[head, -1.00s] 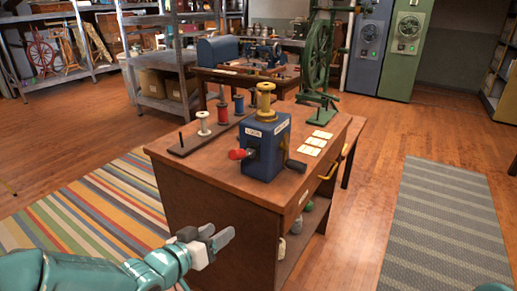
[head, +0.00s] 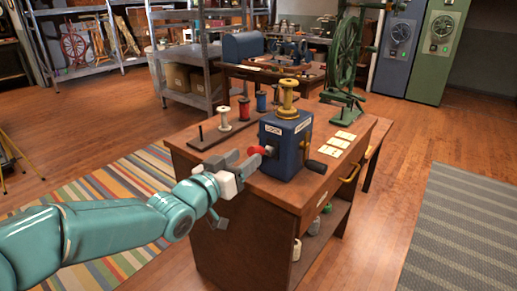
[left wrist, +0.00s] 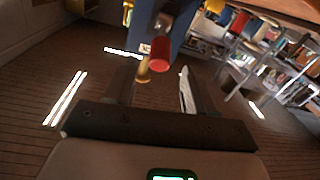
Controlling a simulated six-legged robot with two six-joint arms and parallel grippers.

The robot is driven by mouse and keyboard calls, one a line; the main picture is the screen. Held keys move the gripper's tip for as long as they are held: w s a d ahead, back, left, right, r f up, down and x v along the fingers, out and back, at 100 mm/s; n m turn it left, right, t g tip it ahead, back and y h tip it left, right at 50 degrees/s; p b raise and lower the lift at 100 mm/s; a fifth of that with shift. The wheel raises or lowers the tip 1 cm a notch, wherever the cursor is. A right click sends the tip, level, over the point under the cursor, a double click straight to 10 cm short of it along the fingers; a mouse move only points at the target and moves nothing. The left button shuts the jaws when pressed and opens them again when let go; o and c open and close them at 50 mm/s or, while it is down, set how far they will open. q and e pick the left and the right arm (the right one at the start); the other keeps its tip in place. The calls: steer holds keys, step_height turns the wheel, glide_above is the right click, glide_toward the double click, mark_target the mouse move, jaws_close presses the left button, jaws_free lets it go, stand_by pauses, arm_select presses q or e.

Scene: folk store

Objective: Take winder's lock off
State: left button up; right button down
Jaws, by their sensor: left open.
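The blue winder box (head: 285,145) stands on the wooden counter, with a yellow spool (head: 288,98) on top and a white "LOCK" label (head: 273,130). My left gripper (head: 243,163) is open and empty, close to the red knob. In the left wrist view the red knob (left wrist: 159,57) shows ahead, between the directions of the open fingers (left wrist: 155,88), with the blue winder (left wrist: 172,25) behind. Contact cannot be told. My right gripper is out of view.
The wooden counter (head: 235,172) carries a rack of thread spools (head: 224,119) behind the winder and pale cards (head: 336,142) to its right. A green spinning wheel (head: 344,55) stands farther back. A striped rug (head: 115,195) covers floor at left.

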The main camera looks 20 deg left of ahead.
mark_target(258, 148)
arm_select(q)
steer(key=x, duration=0.6)
steer(key=shift+w+d+f, duration=0.1)
steer(key=shift+w, duration=0.25)
jaws_close()
